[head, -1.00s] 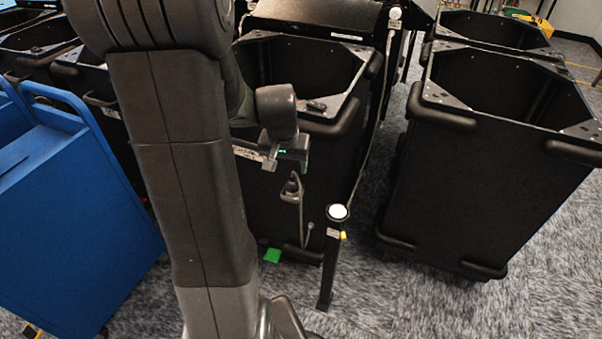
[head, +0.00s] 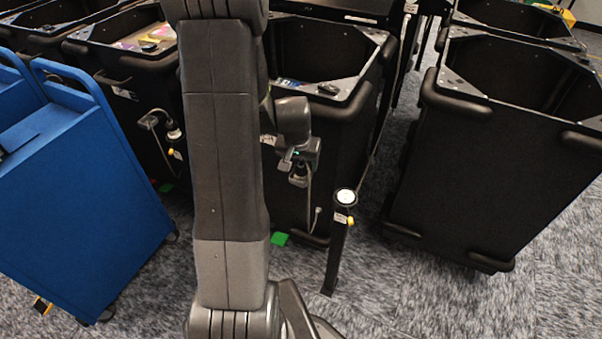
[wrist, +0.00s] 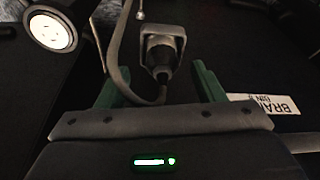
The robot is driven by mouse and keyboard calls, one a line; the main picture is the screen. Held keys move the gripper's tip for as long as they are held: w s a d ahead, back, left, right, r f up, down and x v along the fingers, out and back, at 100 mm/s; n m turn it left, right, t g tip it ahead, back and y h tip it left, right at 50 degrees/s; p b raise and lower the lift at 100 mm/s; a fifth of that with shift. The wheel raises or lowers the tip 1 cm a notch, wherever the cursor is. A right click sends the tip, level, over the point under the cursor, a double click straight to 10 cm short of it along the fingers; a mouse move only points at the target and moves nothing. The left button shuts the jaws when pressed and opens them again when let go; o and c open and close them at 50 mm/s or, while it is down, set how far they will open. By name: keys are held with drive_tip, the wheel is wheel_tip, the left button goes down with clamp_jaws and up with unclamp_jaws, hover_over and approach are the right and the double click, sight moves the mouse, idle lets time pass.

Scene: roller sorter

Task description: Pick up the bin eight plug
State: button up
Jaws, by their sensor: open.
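In the wrist view, a dark plug (wrist: 161,72) with a grey cable sits in a grey square holder (wrist: 162,42) on a black bin's front. The green fingers of my gripper (wrist: 156,84) are open, one on each side of the plug and apart from it. In the head view my gripper (head: 298,160) is at the front of the middle bin (head: 285,200), and its body partly hides the plug (head: 299,179). A white label (wrist: 265,104) beside the right finger is upside down and partly covered; its bin number is not readable.
A black post (head: 338,240) with a round white top stands right of the plug. A blue cart (head: 85,190) stands at left, another black bin (head: 500,170) at right.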

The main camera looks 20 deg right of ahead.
sight(301, 166)
drive_tip(key=x, duration=0.3)
drive_tip(key=shift+w+f, duration=0.1)
drive_tip(key=shift+w, duration=0.15)
drive_tip(key=c, duration=1.2)
drive_tip(key=shift+o, duration=0.2)
drive_tip(key=shift+r, duration=0.6)
drive_tip(key=v, duration=0.2)
drive_tip(key=shift+s+a+r, duration=0.15)
drive_tip(key=shift+a+r, duration=0.1)
drive_tip(key=s+a+b, duration=0.3)
drive_tip(key=s+a, duration=0.8)
drive_tip(key=a, duration=0.2)
